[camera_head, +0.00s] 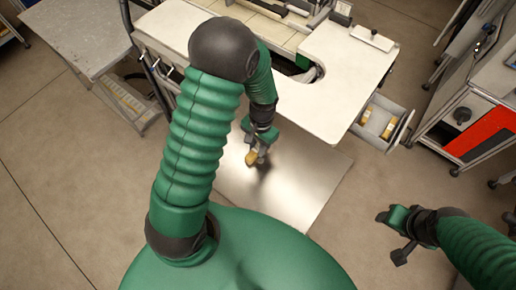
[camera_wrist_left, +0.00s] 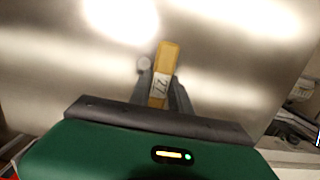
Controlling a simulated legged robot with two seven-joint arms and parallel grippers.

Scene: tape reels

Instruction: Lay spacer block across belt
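My left gripper (camera_head: 257,157) is shut on a yellow spacer block (camera_head: 251,158), above a shiny metal plate in the head view. In the left wrist view the block (camera_wrist_left: 166,66) sticks out between the two dark fingers of the left gripper (camera_wrist_left: 162,88), with a pale label marked with dark figures. A cream, panelled strip (camera_head: 262,33) in the machine at the top may be the belt; my left arm partly covers this area. My right gripper (camera_head: 392,237) is at the lower right, its fingers spread apart and empty.
The shiny metal plate (camera_head: 300,190) lies below the white worktop (camera_head: 345,70), which has a curved cutout. An open drawer (camera_head: 399,130) at its right holds yellow blocks (camera_head: 388,129). A grey table (camera_head: 80,35) stands left, a red-fronted cabinet (camera_head: 485,130) right.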

